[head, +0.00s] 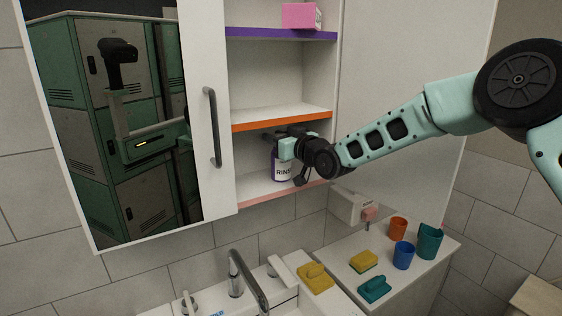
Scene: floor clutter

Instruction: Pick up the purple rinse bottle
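The purple rinse bottle (281,170) stands upright on the cabinet's lowest shelf, the one with the pink edge (255,199). A white label with dark letters "RINS" shows on it. My gripper (276,138) reaches in from the right, between the lowest shelf and the orange-edged shelf above. It is at the height of the bottle's top and hides its neck and cap. The fingers are dark and small here, so I cannot tell whether they are open or around the bottle.
The orange-edged shelf (283,120) lies close above my gripper. A mirrored cabinet door (120,115) is at the left. A pink box (298,16) sits on the purple-edged top shelf. Below are a tap (240,272), sponges (363,261) and cups (404,254) on a counter.

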